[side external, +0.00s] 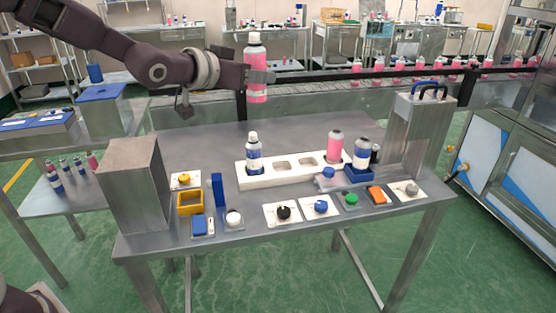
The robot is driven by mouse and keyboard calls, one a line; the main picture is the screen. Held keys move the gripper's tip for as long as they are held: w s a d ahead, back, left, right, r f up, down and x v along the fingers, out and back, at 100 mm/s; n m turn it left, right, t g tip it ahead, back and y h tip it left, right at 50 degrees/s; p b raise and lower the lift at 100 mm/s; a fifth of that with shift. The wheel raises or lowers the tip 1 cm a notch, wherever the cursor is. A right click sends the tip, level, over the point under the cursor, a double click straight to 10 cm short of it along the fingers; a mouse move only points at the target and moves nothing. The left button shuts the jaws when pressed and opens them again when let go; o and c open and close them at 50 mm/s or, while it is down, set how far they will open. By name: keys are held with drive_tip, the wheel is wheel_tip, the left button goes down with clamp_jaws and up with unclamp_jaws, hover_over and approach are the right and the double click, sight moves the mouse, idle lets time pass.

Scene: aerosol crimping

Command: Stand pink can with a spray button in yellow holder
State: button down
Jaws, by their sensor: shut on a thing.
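My gripper (258,76) is shut on a pink can (256,91) with a white top, upright and high above the back of the table. The gripper hides part of its side. The yellow holder (190,209) is an open square frame low on the front left of the table, and it looks empty. It is well below and to the left of the held can. Another pink can (335,147) with a grey top stands at the right part of the white rack (264,180).
A blue-and-white can (253,155) stands in the rack's left end; middle pockets are empty. Another (362,154) stands in a blue holder (358,175). A metal block (135,185) rises left of the yellow holder, a blue upright piece (217,190) right of it. Small cards line the front.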

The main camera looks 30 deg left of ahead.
drive_tip(key=w+a+m+g+h, duration=0.2)
drive_tip(key=w+a+m+h, duration=0.25)
drive_tip(key=w+a, duration=0.3)
drive_tip(key=w+a+f+h, duration=0.2)
drive_tip(key=a+f, duration=0.4)
drive_tip(key=f, duration=0.1)
drive_tip(key=shift+m, duration=0.45)
drive_tip(key=f, duration=1.9)
drive_tip(key=shift+s+f, duration=0.25)
drive_tip(key=shift+f, duration=0.1)
drive_tip(key=c, duration=0.8)
unclamp_jaws()
drive_tip(key=shift+f, duration=0.1)
drive_tip(key=shift+c, duration=0.2)
